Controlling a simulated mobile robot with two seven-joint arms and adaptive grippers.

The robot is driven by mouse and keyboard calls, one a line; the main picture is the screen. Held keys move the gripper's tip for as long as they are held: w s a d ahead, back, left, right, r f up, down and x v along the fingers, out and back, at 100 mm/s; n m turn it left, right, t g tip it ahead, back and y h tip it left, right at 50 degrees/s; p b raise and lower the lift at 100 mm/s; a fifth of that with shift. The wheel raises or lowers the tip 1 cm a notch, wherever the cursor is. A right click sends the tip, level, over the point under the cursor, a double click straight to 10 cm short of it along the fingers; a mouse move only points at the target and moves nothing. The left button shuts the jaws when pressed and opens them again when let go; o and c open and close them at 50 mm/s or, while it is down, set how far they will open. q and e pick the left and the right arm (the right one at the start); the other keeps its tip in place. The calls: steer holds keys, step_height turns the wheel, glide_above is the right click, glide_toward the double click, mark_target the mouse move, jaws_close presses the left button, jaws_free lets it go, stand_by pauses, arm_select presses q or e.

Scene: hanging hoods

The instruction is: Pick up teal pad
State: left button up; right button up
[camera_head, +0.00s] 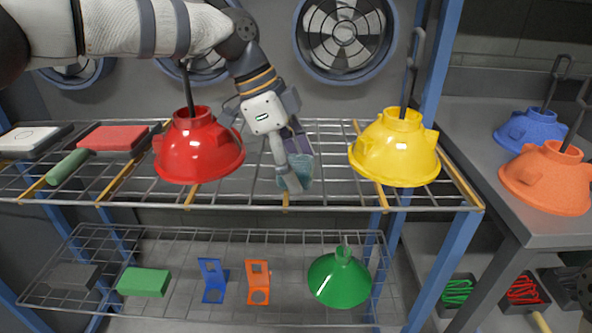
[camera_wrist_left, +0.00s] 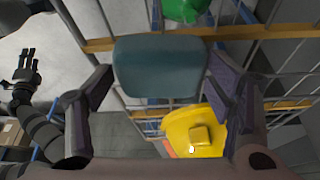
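The teal pad (camera_head: 301,174) is at the fingertips of my left gripper (camera_head: 290,170), over the upper wire shelf in the head view. In the left wrist view the teal pad (camera_wrist_left: 160,68) fills the space between the two fingers of the left gripper (camera_wrist_left: 160,75), whose tips meet its opposite edges. The left gripper looks shut on it. One finger partly hides the pad in the head view. My right gripper (camera_wrist_left: 26,67) shows small at the left of the left wrist view, its fingers spread and empty.
A red hood (camera_head: 198,150) and a yellow hood (camera_head: 394,152) flank the pad closely. A red pad (camera_head: 112,138) and a green cylinder (camera_head: 68,166) lie at the left. A green hood (camera_head: 340,278) sits on the lower shelf. Blue (camera_head: 530,129) and orange hoods (camera_head: 547,177) stand at the right.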

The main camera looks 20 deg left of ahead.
arm_select(q)
steer(key=c, duration=0.5)
steer(key=shift+c, duration=0.2)
